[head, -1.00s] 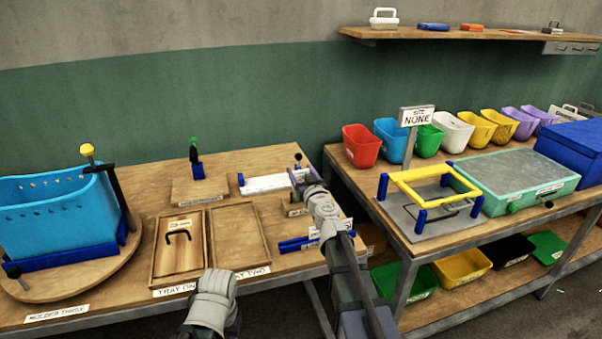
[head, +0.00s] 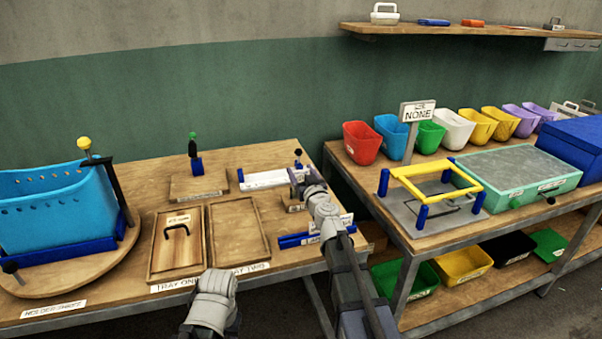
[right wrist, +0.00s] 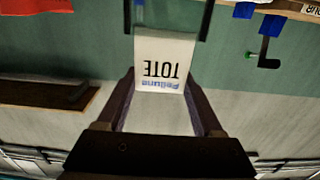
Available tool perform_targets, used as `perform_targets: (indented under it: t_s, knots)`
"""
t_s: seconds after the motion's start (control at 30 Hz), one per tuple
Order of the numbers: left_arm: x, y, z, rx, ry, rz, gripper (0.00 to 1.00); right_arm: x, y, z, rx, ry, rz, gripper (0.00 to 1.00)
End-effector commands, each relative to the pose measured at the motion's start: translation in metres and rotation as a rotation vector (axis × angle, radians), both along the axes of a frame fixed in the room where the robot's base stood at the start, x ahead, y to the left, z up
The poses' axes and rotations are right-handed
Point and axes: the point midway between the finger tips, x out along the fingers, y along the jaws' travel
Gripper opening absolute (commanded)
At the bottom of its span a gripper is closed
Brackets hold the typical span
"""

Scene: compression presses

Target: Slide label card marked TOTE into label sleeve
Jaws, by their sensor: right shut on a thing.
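My right gripper (head: 299,177) is over the right end of the left bench. In the right wrist view its two dark fingers (right wrist: 158,85) are shut on a white label card (right wrist: 165,55). The card reads TOTE in black, upside down in this view, with a smaller blue word beside it. A thin dark bracket-like shape (right wrist: 208,20) shows at the card's far edge. I cannot tell whether it belongs to the label sleeve or whether it touches the card. I cannot pick out the sleeve clearly in the head view.
The left bench bears a blue tote (head: 55,215) on a round board, a lidded wooden tray (head: 178,245), an empty tray (head: 238,235) and a white strip with a blue end (head: 265,180). The right bench holds a yellow-topped frame (head: 435,180) and several coloured bins.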

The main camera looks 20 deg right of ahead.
Motion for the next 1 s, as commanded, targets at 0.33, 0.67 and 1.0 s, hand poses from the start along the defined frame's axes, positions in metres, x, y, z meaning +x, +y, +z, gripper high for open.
perform_targets:
  t_s: [0.33,0.67,1.0]
  knots:
    - [0.000,0.000,-0.010,0.000,0.000,0.000,0.43,0.000,0.000,-0.010,0.000,0.000,0.000,0.17]
    - [0.000,0.000,-0.018,0.000,0.000,0.000,0.43,0.000,0.000,-0.017,0.000,0.000,0.000,0.17]
    - [0.000,0.000,-0.026,0.000,0.000,0.000,0.43,0.000,0.000,-0.026,0.000,0.000,0.000,0.17]
